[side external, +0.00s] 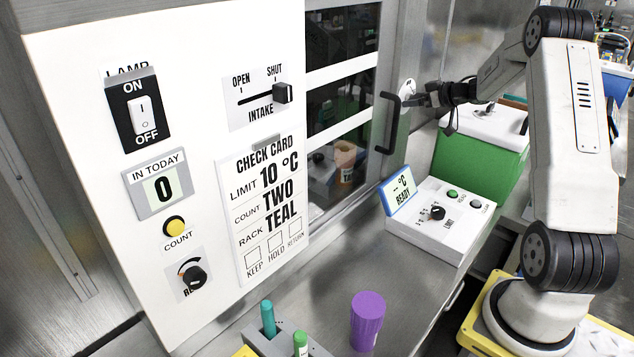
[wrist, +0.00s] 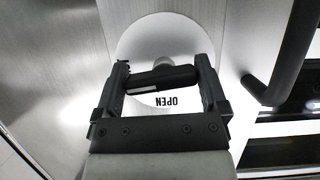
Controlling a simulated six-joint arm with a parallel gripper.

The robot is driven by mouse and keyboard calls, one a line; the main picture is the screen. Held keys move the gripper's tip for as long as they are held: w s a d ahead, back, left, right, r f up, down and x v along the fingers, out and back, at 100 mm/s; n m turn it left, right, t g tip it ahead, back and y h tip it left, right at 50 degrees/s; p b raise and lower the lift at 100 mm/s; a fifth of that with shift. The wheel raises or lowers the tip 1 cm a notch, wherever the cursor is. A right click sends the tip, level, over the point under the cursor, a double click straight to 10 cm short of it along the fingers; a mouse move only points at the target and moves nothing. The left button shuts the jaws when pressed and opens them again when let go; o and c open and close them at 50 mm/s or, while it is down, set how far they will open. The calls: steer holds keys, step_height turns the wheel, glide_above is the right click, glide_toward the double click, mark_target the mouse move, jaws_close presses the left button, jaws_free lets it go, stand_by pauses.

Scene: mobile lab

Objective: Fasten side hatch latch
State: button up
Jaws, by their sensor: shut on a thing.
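The side hatch latch is a white round plate (wrist: 150,35) with a short dark lever (wrist: 165,79) on a pale knob. The word OPEN shows upside down on the plate, below the lever in the wrist view. My gripper (wrist: 160,75) is shut on the lever, which spans between its two fingers, slightly tilted. In the side external view, my gripper (side external: 424,97) reaches left to the latch plate (side external: 407,89) on the metal wall. The lever is largely hidden there by the fingers.
A black bar handle (side external: 389,122) stands close left of the latch; it also shows in the wrist view (wrist: 290,65). Below are a green box with a white lid (side external: 480,150) and a white control box (side external: 440,222). A purple container (side external: 367,320) stands on the bench.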

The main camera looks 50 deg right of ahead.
steer(key=shift+r, duration=0.1)
stand_by(2.3)
steer(key=o, duration=0.9)
steer(key=shift+s, duration=0.15)
steer(key=s+r, duration=0.4)
steer(key=r, duration=0.5)
steer(key=shift+s, duration=0.15)
